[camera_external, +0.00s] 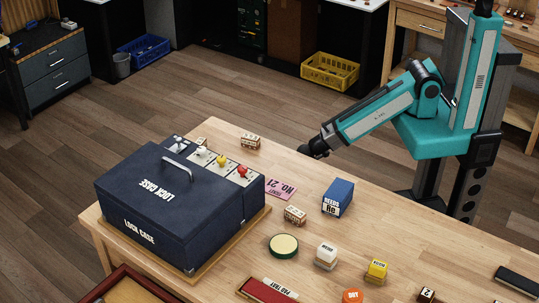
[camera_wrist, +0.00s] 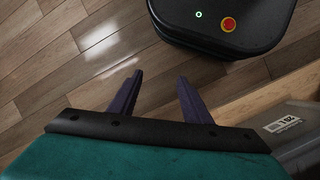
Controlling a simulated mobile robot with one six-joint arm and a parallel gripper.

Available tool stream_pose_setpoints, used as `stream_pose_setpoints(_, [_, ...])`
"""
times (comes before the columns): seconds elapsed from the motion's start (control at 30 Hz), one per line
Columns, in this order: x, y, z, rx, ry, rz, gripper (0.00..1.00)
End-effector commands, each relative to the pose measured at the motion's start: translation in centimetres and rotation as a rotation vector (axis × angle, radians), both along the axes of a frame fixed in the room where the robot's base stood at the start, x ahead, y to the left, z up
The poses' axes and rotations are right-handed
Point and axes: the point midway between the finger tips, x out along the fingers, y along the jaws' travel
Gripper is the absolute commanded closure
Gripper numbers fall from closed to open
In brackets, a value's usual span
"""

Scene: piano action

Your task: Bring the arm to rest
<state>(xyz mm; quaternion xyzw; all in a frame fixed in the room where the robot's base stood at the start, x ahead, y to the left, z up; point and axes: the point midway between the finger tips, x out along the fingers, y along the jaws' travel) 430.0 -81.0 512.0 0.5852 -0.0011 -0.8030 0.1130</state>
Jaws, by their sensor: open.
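My teal arm reaches from its column at the right toward the table's far edge in the external view. The end of the arm is a dark shape at the table's edge, and its fingers are too small to make out there. In the wrist view my gripper (camera_wrist: 158,95) shows two dark purple fingers set well apart, with nothing between them. They point over the wooden floor (camera_wrist: 50,75). My dark base, with a red button and a small green light, is at the top of the wrist view.
On the table (camera_external: 225,265) stand a dark blue lock case (camera_external: 140,205), a blue reeds box (camera_external: 338,197), a green-rimmed round tin (camera_external: 284,245), small labelled blocks and a pink card (camera_external: 280,188). A grey labelled bin (camera_wrist: 295,125) is at the right of the wrist view.

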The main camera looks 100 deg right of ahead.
Motion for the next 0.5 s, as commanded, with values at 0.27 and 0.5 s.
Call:
stream_pose_setpoints(0.27, [-9.2, 5.6, -0.2, 0.087, 0.126, -0.121, 0.56])
stream_pose_setpoints(0.5, [-13.0, 7.9, -0.2, 0.118, 0.184, -0.182, 0.56])
